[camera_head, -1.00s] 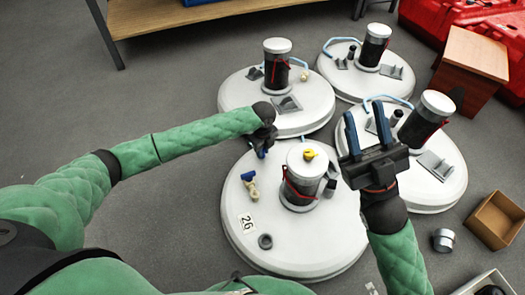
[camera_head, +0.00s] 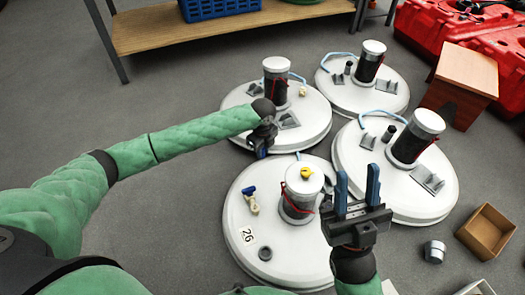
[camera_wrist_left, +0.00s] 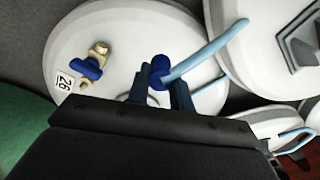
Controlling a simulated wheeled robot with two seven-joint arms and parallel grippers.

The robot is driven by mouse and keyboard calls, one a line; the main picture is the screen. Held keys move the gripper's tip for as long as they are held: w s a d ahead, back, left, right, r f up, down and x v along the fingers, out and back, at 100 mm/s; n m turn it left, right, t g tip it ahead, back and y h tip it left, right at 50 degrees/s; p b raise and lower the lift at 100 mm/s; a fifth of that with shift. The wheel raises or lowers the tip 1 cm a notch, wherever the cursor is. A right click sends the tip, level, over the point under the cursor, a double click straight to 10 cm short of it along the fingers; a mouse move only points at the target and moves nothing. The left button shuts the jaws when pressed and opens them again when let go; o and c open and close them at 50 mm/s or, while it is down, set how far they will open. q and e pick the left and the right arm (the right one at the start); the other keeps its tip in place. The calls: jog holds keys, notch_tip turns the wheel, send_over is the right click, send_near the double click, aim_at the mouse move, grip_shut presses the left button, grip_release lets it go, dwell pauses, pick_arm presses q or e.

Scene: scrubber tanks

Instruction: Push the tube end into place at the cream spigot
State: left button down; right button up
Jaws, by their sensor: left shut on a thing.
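The cream spigot (camera_head: 252,205) with a blue handle stands on the front round white tank (camera_head: 275,262) marked 26. In the left wrist view the spigot (camera_wrist_left: 98,50) is at upper left, apart from the gripper. My left gripper (camera_head: 262,150) is behind the spigot in the head view, over the gap between the front and back-left tanks. It is shut on the dark blue tube end (camera_wrist_left: 159,76), whose light blue tube (camera_wrist_left: 206,52) runs up to the right. The tube end is hidden in the head view.
A dark cylinder with a yellow knob (camera_head: 306,172) rises from the front tank. Several similar tanks (camera_head: 395,185) stand behind and right. An open cardboard box (camera_head: 485,232) and a grey cup (camera_head: 434,252) sit on the floor at right. A bench (camera_head: 220,28) is behind.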

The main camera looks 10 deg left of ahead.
pick_arm(q)
jog(key=shift+r+p, duration=0.9)
jog(key=shift+f, duration=0.15)
